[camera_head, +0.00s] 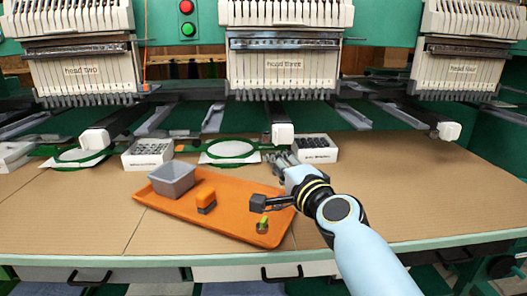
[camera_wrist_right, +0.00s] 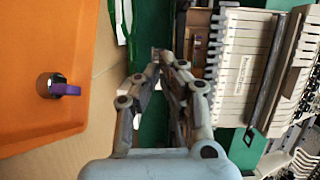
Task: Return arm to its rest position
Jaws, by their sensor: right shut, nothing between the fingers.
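My right arm, pale blue with a dark wrist, reaches in from the lower right in the head view. Its gripper (camera_head: 273,158) is shut and empty over the far part of the table, near the front of the machine head labelled "head three" (camera_head: 282,68). In the right wrist view the gripper (camera_wrist_right: 165,58) shows its fingers converging at the tips with nothing held. My left gripper is not in view.
White boxes (camera_head: 316,155) and green hoops (camera_head: 230,149) stand behind. The right side of the table is clear.

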